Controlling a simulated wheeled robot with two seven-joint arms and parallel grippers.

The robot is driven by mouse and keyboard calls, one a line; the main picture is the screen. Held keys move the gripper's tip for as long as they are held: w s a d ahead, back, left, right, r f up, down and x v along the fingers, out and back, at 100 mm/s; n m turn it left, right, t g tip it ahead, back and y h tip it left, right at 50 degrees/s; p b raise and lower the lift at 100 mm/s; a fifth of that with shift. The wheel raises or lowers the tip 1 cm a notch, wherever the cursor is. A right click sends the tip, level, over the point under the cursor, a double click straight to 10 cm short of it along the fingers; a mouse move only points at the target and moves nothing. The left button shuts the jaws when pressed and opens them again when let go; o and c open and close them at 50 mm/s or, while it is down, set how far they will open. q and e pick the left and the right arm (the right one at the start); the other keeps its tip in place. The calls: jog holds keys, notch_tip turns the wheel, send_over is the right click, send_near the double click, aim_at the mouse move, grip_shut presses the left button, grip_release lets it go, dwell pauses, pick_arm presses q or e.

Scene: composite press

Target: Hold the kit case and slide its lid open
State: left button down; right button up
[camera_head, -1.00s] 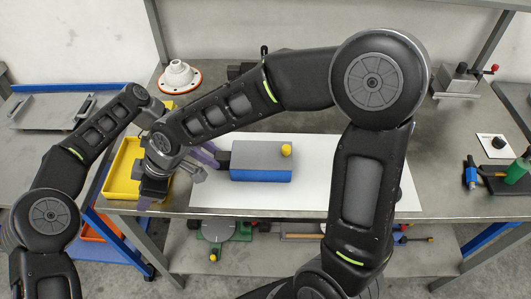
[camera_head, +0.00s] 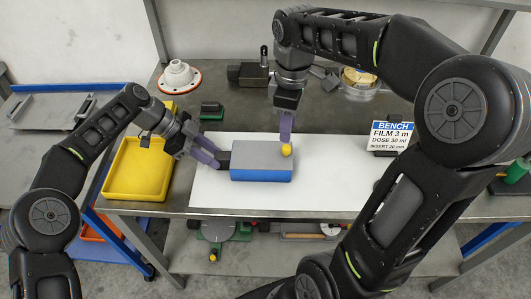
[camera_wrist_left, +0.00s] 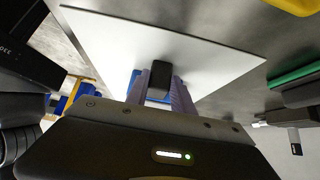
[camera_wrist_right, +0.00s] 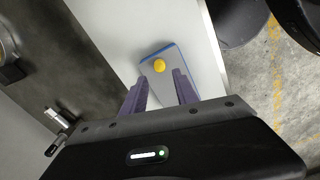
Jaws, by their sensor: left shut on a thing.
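The kit case (camera_head: 262,178) lies on a white mat, with a blue body, a grey lid (camera_head: 258,159) and a yellow knob (camera_head: 286,150) near the lid's right end. A black handle (camera_head: 224,160) sticks out of its left end. My left gripper (camera_head: 218,160) is shut on this handle; the left wrist view shows the black handle (camera_wrist_left: 159,72) between the purple fingers. My right gripper (camera_head: 286,138) is open and points down at the knob. In the right wrist view the knob (camera_wrist_right: 159,66) appears beyond and between the spread fingers, with nothing held.
A yellow tray (camera_head: 126,192) stands left of the white mat (camera_head: 325,195). Behind are a white flanged part (camera_head: 179,78), a small green-and-black block (camera_head: 211,111) and a bench sign (camera_head: 391,134). The mat right of the case is clear.

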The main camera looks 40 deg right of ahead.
aim_at(287, 147)
jog(key=shift+f, duration=0.1)
dwell(0.3)
jog(key=shift+f, duration=3.45)
jog(key=shift+c, duration=0.3)
grip_shut()
